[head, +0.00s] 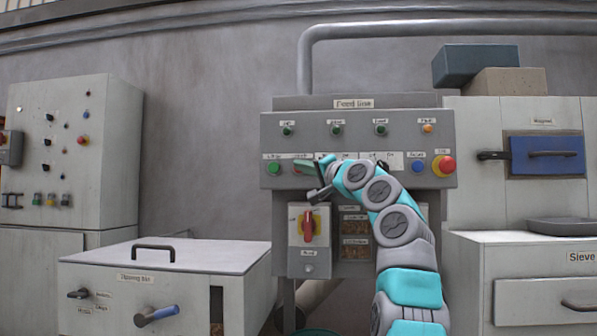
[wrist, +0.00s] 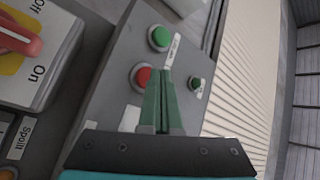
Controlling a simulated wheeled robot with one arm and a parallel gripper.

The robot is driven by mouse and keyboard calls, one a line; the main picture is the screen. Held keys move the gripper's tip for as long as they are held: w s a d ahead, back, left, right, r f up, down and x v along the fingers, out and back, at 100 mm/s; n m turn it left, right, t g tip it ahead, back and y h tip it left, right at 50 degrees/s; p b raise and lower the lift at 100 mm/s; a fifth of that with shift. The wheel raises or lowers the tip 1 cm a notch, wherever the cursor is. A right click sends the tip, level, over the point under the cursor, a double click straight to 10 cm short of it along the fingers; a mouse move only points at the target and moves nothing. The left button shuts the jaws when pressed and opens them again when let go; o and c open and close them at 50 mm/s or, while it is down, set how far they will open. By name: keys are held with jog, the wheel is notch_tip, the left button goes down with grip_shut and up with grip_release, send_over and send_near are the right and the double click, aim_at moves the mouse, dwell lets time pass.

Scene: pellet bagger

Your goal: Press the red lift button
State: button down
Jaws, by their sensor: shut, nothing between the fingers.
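A round red button (wrist: 141,77) shows in the wrist view on the grey panel, just left of my fingertips. A green button (wrist: 159,38) sits beyond it; it is also at the left of the panel's lower row in the head view (head: 274,168). The red button is hidden behind my gripper in the head view. My gripper (wrist: 163,76) is shut and empty, its green fingers together and pointing at the panel near the red button. In the head view my gripper (head: 300,168) is in front of the lower row. I cannot tell whether the fingertips touch the panel.
A red-and-yellow rotary switch (head: 308,226) is below the panel. A blue button (head: 418,166) and a red mushroom button on yellow (head: 444,166) are at the panel's right. A grey box with a handle (head: 165,262) stands lower left, a cabinet (head: 520,250) right.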

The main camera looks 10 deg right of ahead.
jog(key=shift+s+a+f, duration=0.1)
jog(key=shift+s, duration=0.2)
jog(key=shift+b, duration=0.3)
jog(key=s+a+b, duration=0.2)
jog(key=s+b, duration=0.2)
jog(key=s, duration=0.1)
jog(key=shift+s+b, duration=0.3)
jog(key=shift+s, duration=0.1)
